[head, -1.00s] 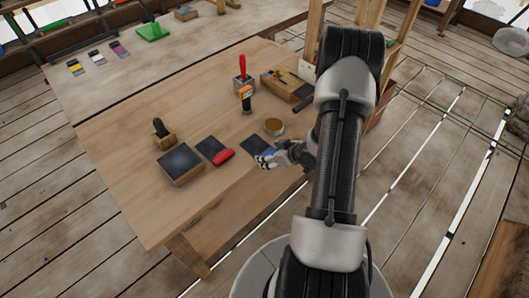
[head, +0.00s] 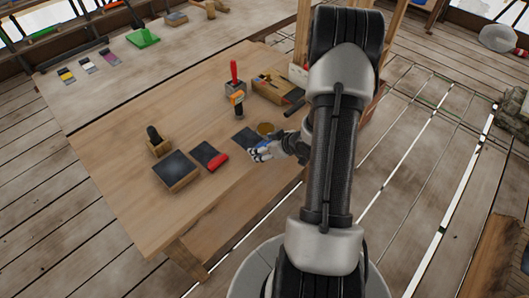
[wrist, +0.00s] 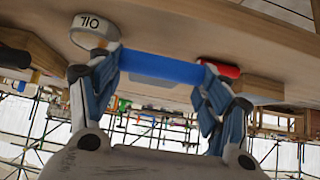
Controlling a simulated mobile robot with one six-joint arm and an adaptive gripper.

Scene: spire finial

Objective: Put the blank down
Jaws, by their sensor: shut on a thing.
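The blank (wrist: 162,67) is a plain blue bar in the wrist view, lying across between the two fingers of my gripper (wrist: 155,82). My gripper is shut on it. In the head view my gripper (head: 260,153) is over the near right edge area of the wooden workbench (head: 130,205), with only a little blue showing at it. A dark flat pad (head: 247,138) lies just beyond it. Whether the blank touches the bench cannot be told.
A tin (head: 265,128), lettered OIL in the wrist view (wrist: 94,30), stands close to my gripper. A red-handled tool (head: 217,161), a dark-topped block (head: 176,170), an orange-topped tool (head: 238,102) and a wooden box (head: 277,88) stand around. The bench's near left is clear.

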